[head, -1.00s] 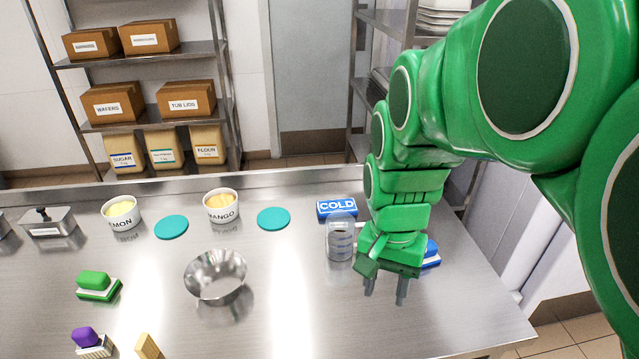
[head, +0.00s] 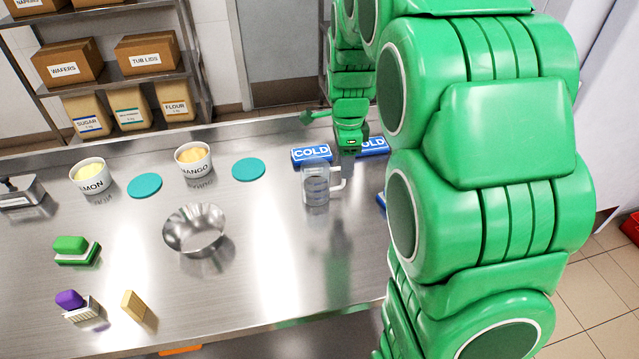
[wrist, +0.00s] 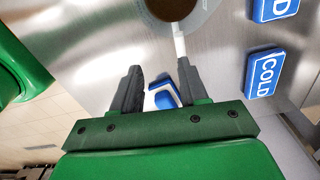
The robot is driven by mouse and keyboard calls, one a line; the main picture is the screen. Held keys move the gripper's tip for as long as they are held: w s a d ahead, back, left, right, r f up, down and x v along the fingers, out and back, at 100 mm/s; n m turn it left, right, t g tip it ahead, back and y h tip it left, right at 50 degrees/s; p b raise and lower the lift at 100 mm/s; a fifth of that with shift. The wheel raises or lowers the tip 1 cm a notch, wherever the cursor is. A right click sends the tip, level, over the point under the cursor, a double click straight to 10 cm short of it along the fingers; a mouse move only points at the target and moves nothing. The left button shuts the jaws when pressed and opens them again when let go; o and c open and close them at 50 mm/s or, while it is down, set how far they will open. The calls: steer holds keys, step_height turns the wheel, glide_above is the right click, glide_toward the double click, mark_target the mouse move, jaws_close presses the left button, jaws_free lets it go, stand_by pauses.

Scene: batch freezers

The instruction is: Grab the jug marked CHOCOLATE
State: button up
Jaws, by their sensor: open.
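A clear jug (head: 316,190) stands on the steel counter in the head view, its handle pointing right. No CHOCOLATE lettering can be read on it. In the wrist view a round rim with dark brown contents (wrist: 170,6) shows at the top edge, cut off, with a pale handle (wrist: 179,42) reaching down. My gripper (wrist: 160,67) is open, with nothing between its fingers. The handle ends close to the right fingertip in that view; whether they touch cannot be told. In the head view the end of my arm is beyond and right of the jug; the fingertips are not clear.
A blue COLD block (head: 311,155) lies behind the jug, another (head: 373,147) to its right, partly hidden. Another blue object (wrist: 166,94) shows beyond my fingers. A steel bowl (head: 194,229) stands left. MANGO (head: 194,164) and LEMON (head: 91,178) tubs stand farther back.

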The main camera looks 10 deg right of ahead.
mark_target(343, 184)
steer(key=w, duration=0.1)
steer(key=w+f+m, duration=0.1)
steer(key=w, duration=0.1)
steer(key=shift+d+f+m, duration=0.35)
steer(key=shift+m, duration=0.05)
steer(key=shift+f, duration=0.95)
steer(key=f, duration=0.5)
steer(key=shift+s, duration=0.25)
steer(key=shift+f, duration=0.4)
jaws_close()
